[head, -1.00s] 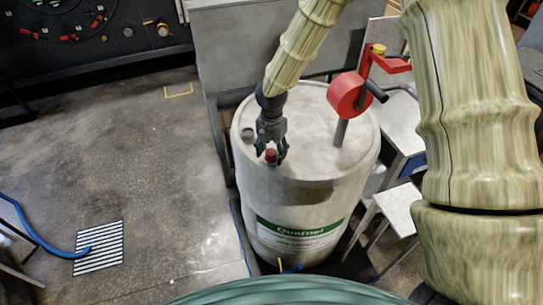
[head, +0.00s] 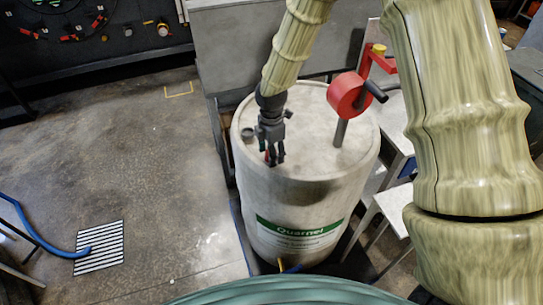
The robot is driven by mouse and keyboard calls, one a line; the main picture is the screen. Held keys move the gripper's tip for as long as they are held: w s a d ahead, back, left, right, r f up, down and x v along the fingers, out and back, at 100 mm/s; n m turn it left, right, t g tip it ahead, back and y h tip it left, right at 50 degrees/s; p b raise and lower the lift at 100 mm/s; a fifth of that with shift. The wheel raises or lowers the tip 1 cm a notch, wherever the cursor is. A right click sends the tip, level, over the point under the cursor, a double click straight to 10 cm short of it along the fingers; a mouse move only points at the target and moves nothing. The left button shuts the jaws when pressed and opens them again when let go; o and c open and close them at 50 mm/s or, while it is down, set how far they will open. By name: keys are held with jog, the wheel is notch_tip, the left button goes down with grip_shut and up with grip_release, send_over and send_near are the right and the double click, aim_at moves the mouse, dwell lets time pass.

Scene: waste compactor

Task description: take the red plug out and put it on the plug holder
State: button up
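The red plug (head: 267,157) is on the top of the large white drum (head: 290,205), near its front left edge. Only a sliver of red shows, as my gripper's dark fingers cover most of it. My gripper (head: 273,160) points down at the plug from above, with its fingers close around it. From this view I cannot tell whether the fingers press on the plug or stand slightly apart from it. I cannot make out a plug holder with certainty.
A red hand pump (head: 347,95) with a dark handle stands on the drum's right side. A small dark cap (head: 248,134) sits at the drum's left edge. A grey metal wall stands behind the drum, and white steps (head: 392,212) are at right. The floor at left is mostly clear.

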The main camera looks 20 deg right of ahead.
jog(key=m, duration=1)
jog(key=shift+p, duration=0.3)
jog(key=m, duration=0.3)
jog(key=shift+m, duration=0.3)
jog(key=c, duration=1.1)
jog(key=n, duration=0.5)
jog(key=shift+n, duration=0.3)
